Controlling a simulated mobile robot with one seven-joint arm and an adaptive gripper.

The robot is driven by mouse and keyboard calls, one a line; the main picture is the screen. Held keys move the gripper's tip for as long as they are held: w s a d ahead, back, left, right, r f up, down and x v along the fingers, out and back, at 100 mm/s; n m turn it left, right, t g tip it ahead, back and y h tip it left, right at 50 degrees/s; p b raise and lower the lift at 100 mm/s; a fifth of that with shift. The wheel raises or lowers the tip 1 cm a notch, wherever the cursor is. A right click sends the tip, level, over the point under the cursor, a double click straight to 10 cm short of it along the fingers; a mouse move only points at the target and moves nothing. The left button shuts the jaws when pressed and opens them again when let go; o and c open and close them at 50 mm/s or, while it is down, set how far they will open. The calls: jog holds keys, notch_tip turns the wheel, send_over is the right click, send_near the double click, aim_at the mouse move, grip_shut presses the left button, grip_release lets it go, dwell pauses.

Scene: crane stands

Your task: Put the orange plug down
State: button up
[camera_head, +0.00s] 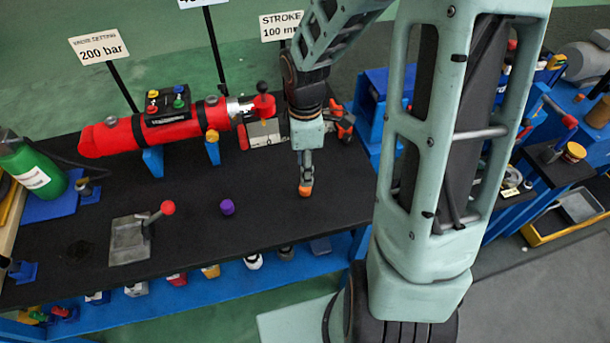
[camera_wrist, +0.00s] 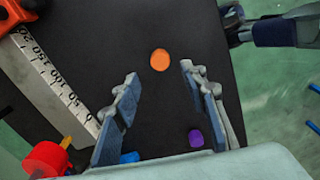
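The orange plug (camera_head: 305,191) is at the tip of my gripper (camera_head: 306,182), low over the right part of the black bench top in the head view. In the wrist view the orange plug (camera_wrist: 160,60) shows as a round disc on the black surface, just past and between the fingertips. My gripper (camera_wrist: 158,74) is open there, with a gap between each finger and the plug. The plug seems to stand on the bench, though its underside is hidden.
A purple plug (camera_head: 227,207) stands on the bench to the left. A grey block with a red-knobbed lever (camera_head: 130,238) is further left. A red cylinder (camera_head: 160,134) lies behind on blue supports. A ruled scale (camera_wrist: 60,85) is left in the wrist view. Bench around the orange plug is clear.

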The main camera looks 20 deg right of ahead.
notch_tip(320, 180, up, 6)
jog(key=shift+f, duration=0.25)
dwell(0.4)
